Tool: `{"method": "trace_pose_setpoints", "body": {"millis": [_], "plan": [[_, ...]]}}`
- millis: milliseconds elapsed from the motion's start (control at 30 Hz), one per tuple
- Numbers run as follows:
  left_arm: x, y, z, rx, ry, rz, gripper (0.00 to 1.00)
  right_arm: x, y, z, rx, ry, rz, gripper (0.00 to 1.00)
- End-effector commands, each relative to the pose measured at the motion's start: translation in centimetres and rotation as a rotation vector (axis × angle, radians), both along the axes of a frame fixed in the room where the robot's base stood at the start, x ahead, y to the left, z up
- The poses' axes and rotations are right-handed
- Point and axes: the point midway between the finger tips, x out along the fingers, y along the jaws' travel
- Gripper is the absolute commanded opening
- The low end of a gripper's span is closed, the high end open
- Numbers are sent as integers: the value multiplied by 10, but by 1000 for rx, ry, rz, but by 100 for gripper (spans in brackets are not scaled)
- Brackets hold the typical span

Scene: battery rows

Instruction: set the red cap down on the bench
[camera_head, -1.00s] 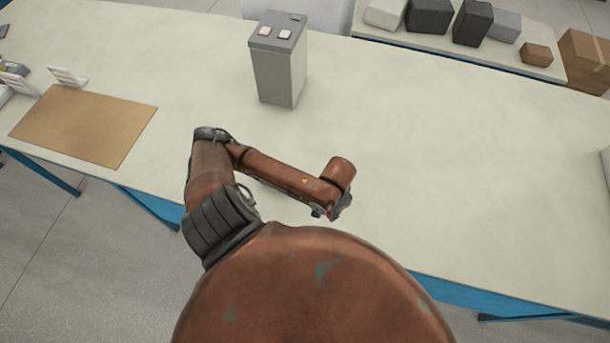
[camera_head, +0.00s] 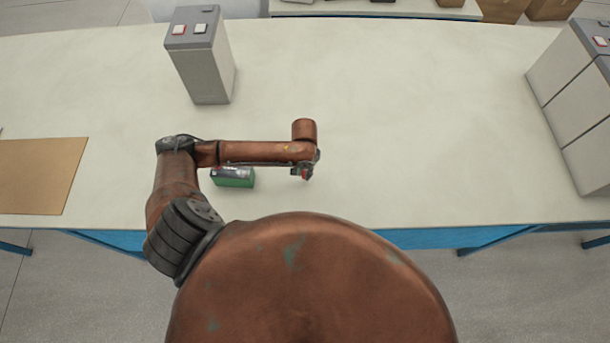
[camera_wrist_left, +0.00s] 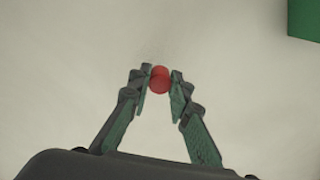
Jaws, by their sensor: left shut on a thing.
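The red cap (camera_wrist_left: 159,85) is small and round and sits between the fingertips of my left gripper (camera_wrist_left: 160,80) in the left wrist view. The gripper is shut on it. In the head view my left gripper (camera_head: 303,171) is over the front part of the pale bench (camera_head: 420,120), and a bit of the red cap (camera_head: 305,175) shows at its tips. I cannot tell whether the cap touches the bench. My right gripper is not in view.
A green and dark box (camera_head: 233,179) lies left of the gripper, partly behind my arm. A tall grey battery (camera_head: 205,70) stands at the back left. Several batteries (camera_head: 575,90) form a row at the right. A brown mat (camera_head: 38,175) lies far left. The bench middle is clear.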

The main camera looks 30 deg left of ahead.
Motion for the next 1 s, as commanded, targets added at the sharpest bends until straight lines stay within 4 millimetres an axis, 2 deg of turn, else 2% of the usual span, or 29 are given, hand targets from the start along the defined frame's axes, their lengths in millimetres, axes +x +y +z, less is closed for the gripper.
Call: {"method": "trace_pose_setpoints", "body": {"millis": [133,333,700,733,1000], "plan": [[7,1,-8,-1,-1,0,0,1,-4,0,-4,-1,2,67],[6,2,-35,1,0,0,0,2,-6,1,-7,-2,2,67],[5,1,-40,-1,0,0,0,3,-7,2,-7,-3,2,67],[5,1,-40,-1,-1,0,19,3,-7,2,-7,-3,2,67],[5,2,-40,0,-1,0,35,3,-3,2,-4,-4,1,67]]}}
